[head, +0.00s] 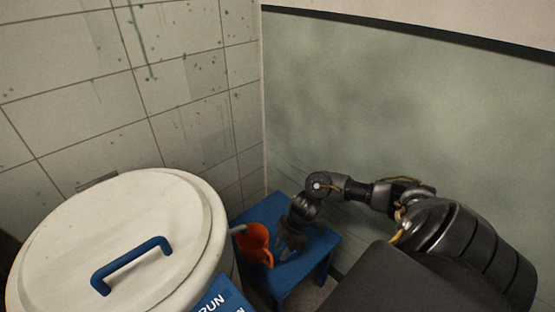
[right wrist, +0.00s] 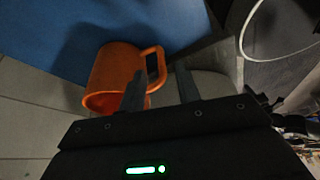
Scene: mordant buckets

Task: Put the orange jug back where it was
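The orange jug (head: 255,243) is at the left side of the low blue stool (head: 318,245) in the corner. My right gripper (head: 290,248) is low over the stool, just right of the jug. In the right wrist view, the jug (right wrist: 112,70) shows its handle (right wrist: 158,62) toward the gripper. The left finger overlaps the jug's side in the picture. My left gripper is out of view.
A large white lidded vat (head: 195,245) with a blue lid handle (head: 130,262) stands left of the stool, close to the jug. A blue sign (head: 218,298) with white letters is at its front. A tiled wall and a green wall close in the corner behind.

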